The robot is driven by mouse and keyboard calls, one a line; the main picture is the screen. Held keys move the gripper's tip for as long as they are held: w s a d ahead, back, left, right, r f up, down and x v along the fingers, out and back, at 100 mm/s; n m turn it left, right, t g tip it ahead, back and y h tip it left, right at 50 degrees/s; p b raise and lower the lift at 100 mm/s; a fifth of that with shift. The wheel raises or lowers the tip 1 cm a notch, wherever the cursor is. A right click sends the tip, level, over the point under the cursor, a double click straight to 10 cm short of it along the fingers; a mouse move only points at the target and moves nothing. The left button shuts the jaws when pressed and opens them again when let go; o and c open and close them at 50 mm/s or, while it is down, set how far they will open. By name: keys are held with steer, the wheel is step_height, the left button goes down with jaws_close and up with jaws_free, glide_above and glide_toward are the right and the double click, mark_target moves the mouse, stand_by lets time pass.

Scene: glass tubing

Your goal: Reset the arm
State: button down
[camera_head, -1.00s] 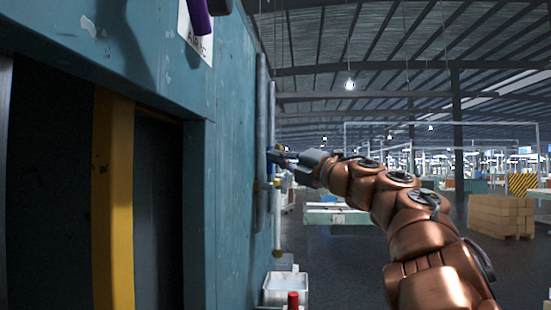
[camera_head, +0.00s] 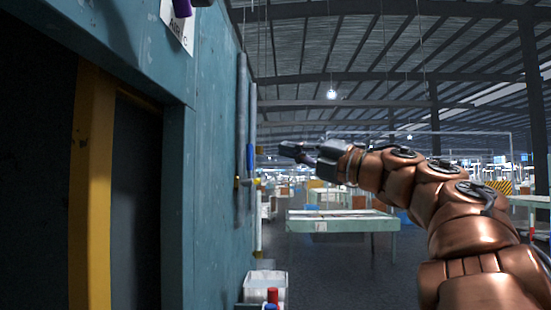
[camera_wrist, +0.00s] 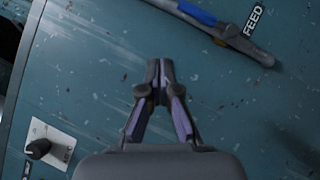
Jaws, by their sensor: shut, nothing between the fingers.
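My gripper (camera_head: 289,150) is at the end of my copper-coloured arm, to the right of the teal wall and apart from it in the head view. In the wrist view my gripper (camera_wrist: 160,66) has its fingertips together, with nothing between them. Behind it is the worn teal panel (camera_wrist: 90,90).
Vertical tubing (camera_head: 242,130) with a blue section and yellow fittings runs along the teal wall (camera_head: 215,130). A white bin (camera_head: 266,284) and a red-topped item (camera_head: 272,296) stand low beside it. A FEED label (camera_wrist: 254,21) and a black knob (camera_wrist: 38,148) show on the panel. A table (camera_head: 342,222) stands beyond.

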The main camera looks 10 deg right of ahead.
steer(key=shift+s+d, duration=0.5)
steer(key=shift+s, duration=0.1)
